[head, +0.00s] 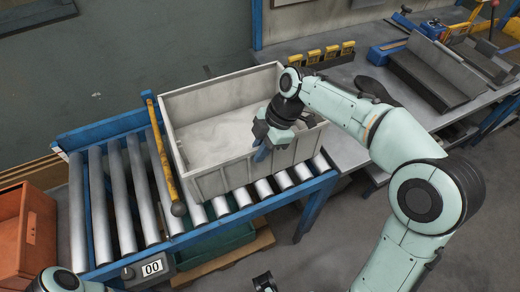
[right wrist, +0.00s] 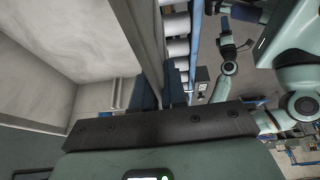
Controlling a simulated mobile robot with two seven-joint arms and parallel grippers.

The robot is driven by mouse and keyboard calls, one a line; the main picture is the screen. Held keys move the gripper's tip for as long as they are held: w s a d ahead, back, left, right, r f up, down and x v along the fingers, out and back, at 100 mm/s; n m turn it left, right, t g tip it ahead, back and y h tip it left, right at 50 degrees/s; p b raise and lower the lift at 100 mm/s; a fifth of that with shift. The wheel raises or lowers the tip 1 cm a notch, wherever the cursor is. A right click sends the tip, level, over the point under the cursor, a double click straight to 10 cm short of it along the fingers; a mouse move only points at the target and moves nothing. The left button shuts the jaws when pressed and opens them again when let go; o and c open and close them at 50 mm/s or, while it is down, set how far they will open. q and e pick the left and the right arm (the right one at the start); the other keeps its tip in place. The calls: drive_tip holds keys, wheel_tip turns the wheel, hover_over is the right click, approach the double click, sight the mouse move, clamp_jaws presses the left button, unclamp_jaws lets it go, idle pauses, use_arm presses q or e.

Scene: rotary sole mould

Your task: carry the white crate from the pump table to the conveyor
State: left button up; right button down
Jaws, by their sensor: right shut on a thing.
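The white crate (head: 215,178) is upright over the right part of the roller conveyor (head: 103,205). Pale white material lies inside it. I cannot tell whether its base touches the rollers. My right gripper (head: 266,142) is shut on the crate's near-right wall, with one finger inside and one outside. In the right wrist view the crate wall (right wrist: 150,40) runs between the dark blue finger pads (right wrist: 158,92). Of my left gripper only a small dark part shows at the bottom edge of the head view; it is small in the right wrist view (right wrist: 229,48).
A yellow bar (head: 163,155) with a dark knob crosses the conveyor just left of the crate. The grey table (head: 345,145), probably the pump table, adjoins on the right, with tools and metal blocks. An orange bin (head: 25,228) stands at left. The left rollers are empty.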

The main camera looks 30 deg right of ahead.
drive_tip(key=c, duration=1.2)
unclamp_jaws()
drive_tip(key=p+v, duration=0.2)
drive_tip(key=v, duration=1)
drive_tip(key=shift+a, duration=0.1)
